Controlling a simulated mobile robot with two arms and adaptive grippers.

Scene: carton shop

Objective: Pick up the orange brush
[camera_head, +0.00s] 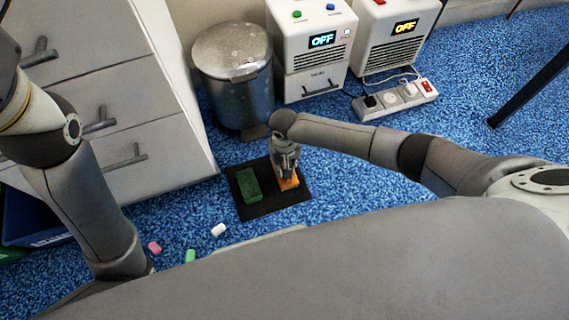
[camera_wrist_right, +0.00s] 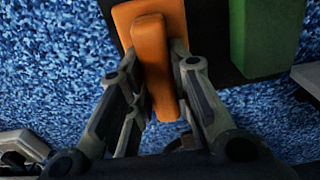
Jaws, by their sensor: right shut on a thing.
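The orange brush (camera_head: 287,182) lies on a black mat (camera_head: 278,207) on the floor, to the right of a green block. My right gripper (camera_head: 287,163) reaches down over the brush and hides part of it. In the right wrist view the brush's handle (camera_wrist_right: 154,65) is between the fingers of my right gripper (camera_wrist_right: 158,62), which are shut on it. The brush's wider orange base shows behind the handle, over the mat. My left arm comes in at the left of the head view, but its gripper is out of sight.
The green block (camera_head: 249,186) lies on the mat close beside the brush. A metal bin (camera_head: 233,80) stands behind, with white drawers (camera_head: 120,100) at left. Two white machines and a power strip (camera_head: 396,100) are at the back. Small colored pieces (camera_head: 218,230) lie on the blue carpet.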

